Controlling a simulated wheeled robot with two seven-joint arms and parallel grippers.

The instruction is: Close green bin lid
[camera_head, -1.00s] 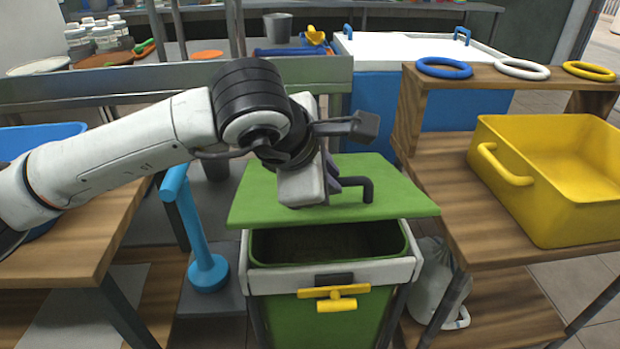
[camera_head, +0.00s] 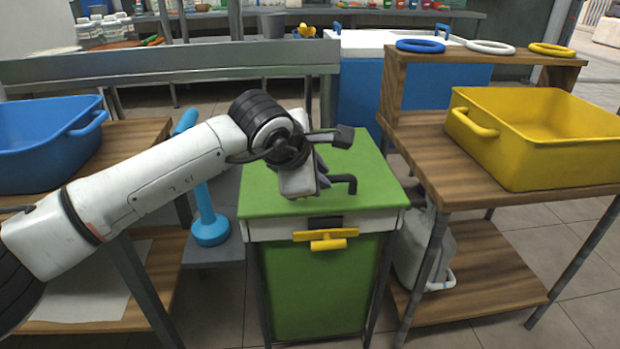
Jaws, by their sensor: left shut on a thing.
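The green bin (camera_head: 318,285) stands in the middle between two wooden tables, with a yellow handle (camera_head: 326,239) on its front. Its green lid (camera_head: 372,170) lies flat over the top, and no opening shows at the front rim. A dark bent lid handle (camera_head: 348,182) sticks out on the lid. My left gripper (camera_head: 318,184) is over the lid and shut on the lid handle; its fingertips are mostly hidden behind its own body. My right gripper is not in view.
A yellow tub (camera_head: 530,160) stands on the right wooden table (camera_head: 440,160). A blue tub (camera_head: 40,160) stands on the left table. A blue upright post tool (camera_head: 208,222) is left of the bin. A white jug (camera_head: 425,255) sits on the right lower shelf.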

